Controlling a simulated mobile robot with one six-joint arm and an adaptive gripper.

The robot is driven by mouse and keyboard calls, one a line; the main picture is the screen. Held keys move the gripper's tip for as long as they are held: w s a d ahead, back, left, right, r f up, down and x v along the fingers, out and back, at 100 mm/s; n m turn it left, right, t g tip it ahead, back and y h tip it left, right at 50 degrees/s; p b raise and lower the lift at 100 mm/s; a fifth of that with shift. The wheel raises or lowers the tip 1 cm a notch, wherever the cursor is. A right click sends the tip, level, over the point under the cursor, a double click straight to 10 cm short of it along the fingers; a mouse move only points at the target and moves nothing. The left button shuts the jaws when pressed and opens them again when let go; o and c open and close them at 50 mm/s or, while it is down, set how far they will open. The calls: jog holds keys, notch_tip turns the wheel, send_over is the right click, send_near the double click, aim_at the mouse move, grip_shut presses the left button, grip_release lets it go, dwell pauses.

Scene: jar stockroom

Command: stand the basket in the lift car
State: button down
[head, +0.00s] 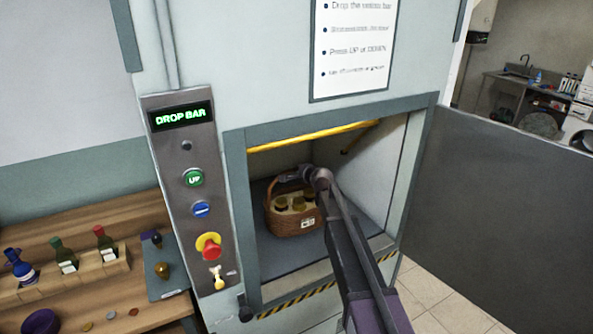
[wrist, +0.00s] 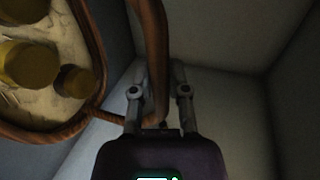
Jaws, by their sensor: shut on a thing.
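The brown wicker basket (head: 292,223) is inside the lift car (head: 264,247), upright, with several yellow-lidded jars in it and a small label on its front. It appears to rest on the grey car floor, though its contact is hard to tell. My gripper (head: 309,174) reaches in through the opening and is shut on the basket's handle. In the wrist view the handle (wrist: 152,42) passes between the fingers (wrist: 160,85); the basket's rim (wrist: 98,40) and jars (wrist: 28,64) show at left.
The yellow bar (head: 315,137) is up across the opening's top. The open door (head: 500,210) stands at right. The control panel (head: 190,190) at left reads "DROP BAR", with a green UP button (head: 193,178), blue button and red knob. A wooden bench (head: 90,245) with bottles is at left.

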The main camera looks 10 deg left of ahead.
jog(key=shift+f+b, duration=0.3)
jog(key=shift+f, duration=0.2)
jog(key=c, duration=0.6)
grip_release()
jog(key=shift+c, duration=0.2)
jog(key=shift+s+r, duration=0.1)
jog(key=shift+s, duration=0.05)
jog(key=p+v, duration=0.4)
jog(key=v, duration=0.8)
